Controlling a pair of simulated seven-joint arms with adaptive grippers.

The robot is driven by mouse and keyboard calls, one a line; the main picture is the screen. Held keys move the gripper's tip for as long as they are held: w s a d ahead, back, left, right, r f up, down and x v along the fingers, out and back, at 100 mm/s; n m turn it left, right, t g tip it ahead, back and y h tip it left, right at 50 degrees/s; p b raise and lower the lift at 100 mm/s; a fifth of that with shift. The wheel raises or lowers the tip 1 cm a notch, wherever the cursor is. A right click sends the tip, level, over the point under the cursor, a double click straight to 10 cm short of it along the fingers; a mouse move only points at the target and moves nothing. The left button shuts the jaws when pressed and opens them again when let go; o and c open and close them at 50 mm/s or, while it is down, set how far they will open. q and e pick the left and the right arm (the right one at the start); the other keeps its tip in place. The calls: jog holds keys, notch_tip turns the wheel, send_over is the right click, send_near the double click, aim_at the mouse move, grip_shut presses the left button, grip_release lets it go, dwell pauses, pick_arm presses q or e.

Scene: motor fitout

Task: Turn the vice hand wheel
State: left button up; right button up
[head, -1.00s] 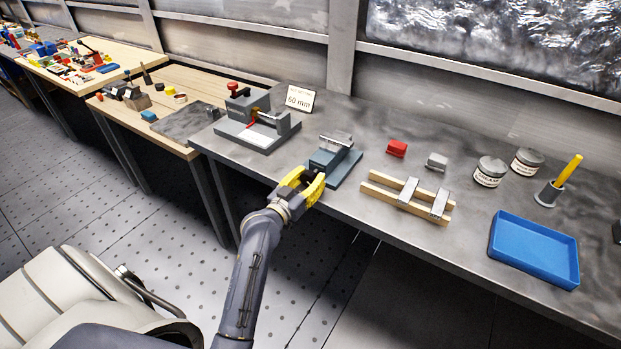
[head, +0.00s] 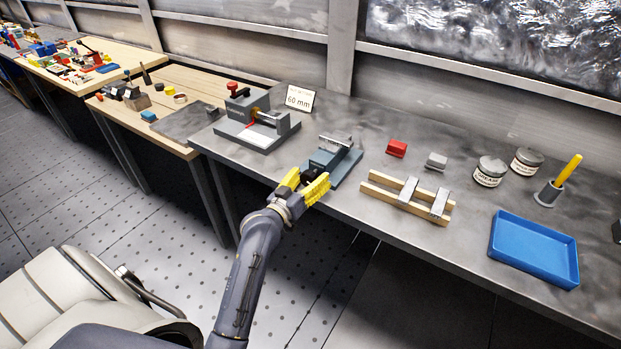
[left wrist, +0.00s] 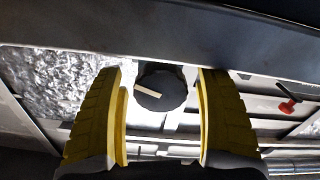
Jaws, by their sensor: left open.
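The vice (head: 334,160), blue-grey with a pale metal jaw, stands at the front edge of the grey bench. Its hand wheel (left wrist: 162,88), a dark round knob with a pale stripe, shows in the left wrist view between my open fingers. My left gripper (head: 304,184), with yellow fingers, is open at the front of the vice; it also shows in the left wrist view (left wrist: 162,110). The fingers stand on either side of the wheel with gaps, not touching it. In the head view the wheel is hidden by the gripper. My right gripper is not in view.
A measuring fixture (head: 258,125) with a red knob stands behind left, by a "60 mm" card (head: 299,98). To the right are a red block (head: 397,148), a grey block (head: 436,161), wooden rails (head: 385,195), two jars and a blue tray (head: 535,248).

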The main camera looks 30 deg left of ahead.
pick_arm(q)
jog(key=shift+s, duration=0.1)
jog(key=s, duration=1.1)
jog(key=shift+s+a, duration=0.4)
jog(key=shift+c, duration=0.3)
